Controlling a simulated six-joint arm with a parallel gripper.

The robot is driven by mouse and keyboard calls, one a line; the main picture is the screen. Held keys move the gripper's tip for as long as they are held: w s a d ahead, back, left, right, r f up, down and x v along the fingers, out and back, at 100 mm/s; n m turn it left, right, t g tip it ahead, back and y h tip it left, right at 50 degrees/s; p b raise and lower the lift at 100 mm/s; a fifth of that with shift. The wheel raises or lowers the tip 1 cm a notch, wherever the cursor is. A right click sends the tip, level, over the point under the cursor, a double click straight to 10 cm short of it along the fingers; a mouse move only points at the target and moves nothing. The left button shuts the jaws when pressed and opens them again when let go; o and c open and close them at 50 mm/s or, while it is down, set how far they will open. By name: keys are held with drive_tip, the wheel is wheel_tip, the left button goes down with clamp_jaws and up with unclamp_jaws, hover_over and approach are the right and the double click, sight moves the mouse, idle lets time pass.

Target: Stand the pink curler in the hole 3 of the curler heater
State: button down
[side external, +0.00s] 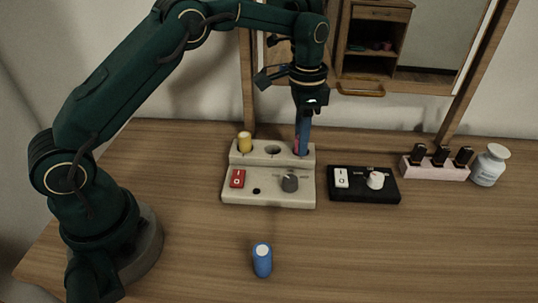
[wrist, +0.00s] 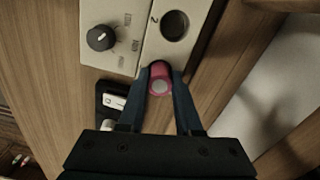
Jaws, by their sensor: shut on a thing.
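The beige curler heater (side external: 268,183) stands on the table with a raised back row of holes. My gripper (side external: 302,150) points down at the right end of that row and is shut on the pink curler (wrist: 160,84). The curler is upright between the fingers, mostly hidden by them in the side view. The wrist view shows its pale end and my fingertips (wrist: 160,72) at the heater's end, beside the empty hole marked 2 (wrist: 175,25). The end hole is covered by curler and fingers; how deep the curler sits in it I cannot tell.
A yellow curler (side external: 244,142) stands in the left hole. A blue curler (side external: 262,260) stands on the table in front. A black switch box (side external: 362,190), a pink rack of dark bottles (side external: 435,171) and a white jar (side external: 489,166) are on the right. A mirror stands behind.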

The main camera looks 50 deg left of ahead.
drive_tip(key=shift+f, duration=0.15)
drive_tip(key=c, duration=0.6)
unclamp_jaws()
